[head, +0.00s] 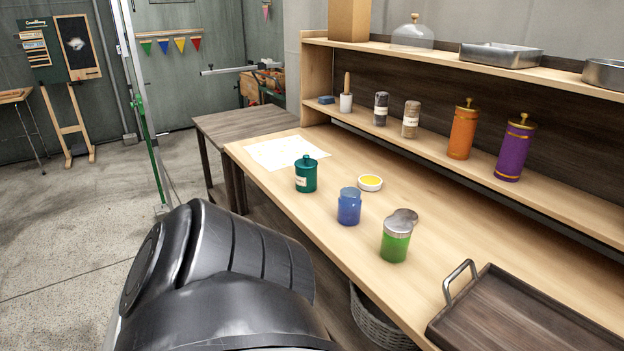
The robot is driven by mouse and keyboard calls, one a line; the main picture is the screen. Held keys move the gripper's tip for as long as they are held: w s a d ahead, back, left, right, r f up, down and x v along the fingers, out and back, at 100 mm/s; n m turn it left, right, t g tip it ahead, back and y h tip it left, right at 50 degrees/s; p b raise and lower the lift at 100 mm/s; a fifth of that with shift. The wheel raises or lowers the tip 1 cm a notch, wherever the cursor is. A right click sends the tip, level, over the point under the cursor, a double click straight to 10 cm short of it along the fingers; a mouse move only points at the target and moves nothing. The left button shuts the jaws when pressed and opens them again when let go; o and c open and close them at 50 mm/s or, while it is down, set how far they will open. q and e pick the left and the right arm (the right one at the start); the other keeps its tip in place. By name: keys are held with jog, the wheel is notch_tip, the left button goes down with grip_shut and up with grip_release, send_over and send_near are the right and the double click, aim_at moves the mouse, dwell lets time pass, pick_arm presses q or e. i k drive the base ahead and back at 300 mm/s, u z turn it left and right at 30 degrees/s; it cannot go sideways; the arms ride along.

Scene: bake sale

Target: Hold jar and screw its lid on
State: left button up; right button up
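A blue jar (349,208) stands upright on the wooden counter; no separate knob shows on its top. A green jar (395,246) stands nearer, to its right, with a grey top. A grey round piece (405,215) shows at the back of that top; I cannot tell whether it is a lid lying behind or resting on it. A teal jar (306,177) with a knobbed lid and a pale label stands at the left. A shallow white-rimmed yellow round piece (370,182) lies behind the blue jar; it may be a lid or a dish. Neither gripper shows.
A dark wooden tray (520,318) with a metal handle sits at the right front. A paper sheet (285,151) lies at the counter's left end. The shelf holds an orange canister (463,132), a purple canister (515,150) and shakers. A basket (378,325) is below the counter edge.

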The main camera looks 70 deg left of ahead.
aim_at(350, 201)
jog(key=u, duration=2.55)
